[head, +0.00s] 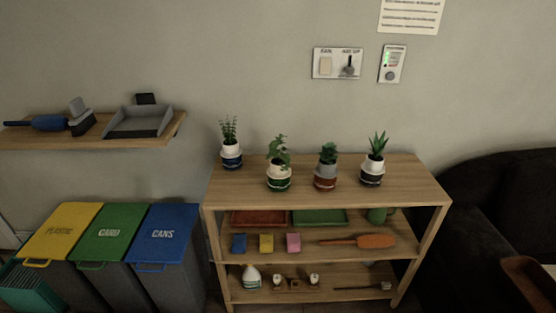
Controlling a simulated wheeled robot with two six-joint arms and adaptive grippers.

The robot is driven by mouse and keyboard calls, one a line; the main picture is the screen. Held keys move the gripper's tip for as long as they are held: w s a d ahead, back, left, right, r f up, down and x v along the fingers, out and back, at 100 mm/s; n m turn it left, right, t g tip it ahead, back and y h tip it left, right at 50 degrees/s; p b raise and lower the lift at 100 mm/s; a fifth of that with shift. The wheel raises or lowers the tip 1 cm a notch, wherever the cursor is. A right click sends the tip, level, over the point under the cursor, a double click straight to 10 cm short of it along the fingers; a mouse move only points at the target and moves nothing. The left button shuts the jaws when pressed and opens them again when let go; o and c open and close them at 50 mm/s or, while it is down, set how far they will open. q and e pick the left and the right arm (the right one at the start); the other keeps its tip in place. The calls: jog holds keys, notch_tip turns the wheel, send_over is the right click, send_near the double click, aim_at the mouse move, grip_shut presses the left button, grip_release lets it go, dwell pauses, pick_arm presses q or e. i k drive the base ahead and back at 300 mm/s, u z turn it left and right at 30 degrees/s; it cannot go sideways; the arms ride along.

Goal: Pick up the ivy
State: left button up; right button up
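Several small potted plants stand in a row on the wooden shelf top (330,205). The one second from the left, with broad trailing green leaves in a white and green pot, looks most like the ivy (279,165). It stands upright near the front left of the top. To its left is a feathery plant (231,145) in a white and blue pot. Neither gripper shows.
Lower shelves hold trays, coloured sponges, an orange-headed brush (375,241) and small items. Yellow, green and blue lidded bins (163,235) stand at left, below a wall shelf (60,135) with a dustpan (138,121). A dark sofa (490,210) is at right. The shelf top's front right is clear.

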aim_at(279, 168)
jog(key=u, duration=0.3)
jog(key=k, duration=0.35)
jog(key=z, duration=1.7)
jog(key=i, duration=1.75)
jog(key=u, duration=0.6)
